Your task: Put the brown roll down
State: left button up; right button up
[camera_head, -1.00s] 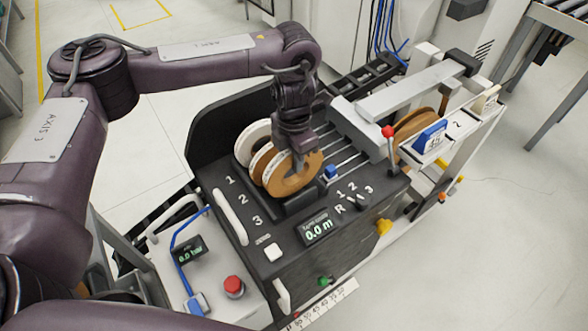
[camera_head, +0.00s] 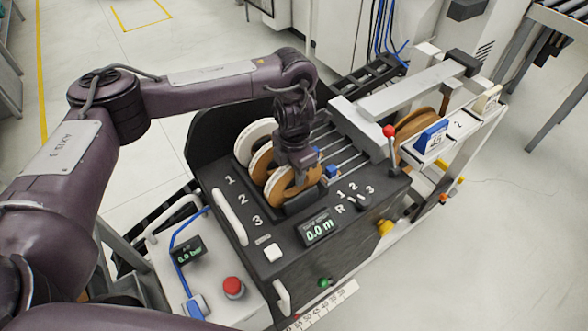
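The front brown roll (camera_head: 276,189) stands upright in the black holder, at the row numbered 3. It leans or is turned slightly to the viewer. My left gripper (camera_head: 299,172) is over its upper part, covering its middle and top right. The fingertips are hidden, but the roll has moved down with the gripper, so it seems shut on the roll. A second brown roll (camera_head: 258,162) and a white roll (camera_head: 249,140) stand behind it to the left. Whether the front roll's underside touches the holder cannot be told. My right gripper is not in view.
The black machine top (camera_head: 268,229) has a display (camera_head: 319,229) and a knob (camera_head: 364,201). A red-tipped lever (camera_head: 389,132) stands right of the rolls, near metal rods. Another brown roll (camera_head: 415,123) sits farther right. A red button (camera_head: 233,286) is at the front left.

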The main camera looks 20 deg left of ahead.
pick_arm(q)
jog(key=shift+o, duration=0.8)
jog(key=shift+r, duration=0.1)
notch_tip(320, 180, up, 13)
jog(key=shift+f+p, duration=0.2)
jog(key=shift+p, duration=0.25)
jog(key=shift+f, duration=0.1)
